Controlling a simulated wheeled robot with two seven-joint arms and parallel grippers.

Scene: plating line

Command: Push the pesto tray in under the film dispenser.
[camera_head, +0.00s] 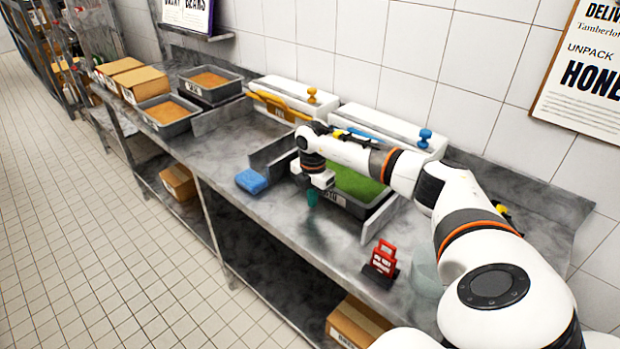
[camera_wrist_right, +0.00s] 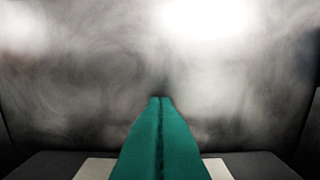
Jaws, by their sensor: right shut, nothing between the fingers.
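The pesto tray (camera_head: 352,206) is a dark tray with green contents and a partly hidden white label. It sits on the steel counter between two upright metal guides, in front of the white film dispenser (camera_head: 392,128) with the blue knob. My forearm hides part of the tray and the dispenser. My right gripper (camera_head: 311,198) is just in front of the tray's near side, towards its left end, pointing down. Its teal fingers are shut and empty. Contact with the tray cannot be told. In the right wrist view the closed fingers (camera_wrist_right: 161,135) point at bare grey metal. My left gripper is out of view.
A blue sponge (camera_head: 251,181) lies left of the gripper near the counter edge. A red sign-like object (camera_head: 383,258) and a clear container (camera_head: 427,279) stand to the right. A second dispenser (camera_head: 292,95) with a yellow knob and trays of brown contents stand farther left.

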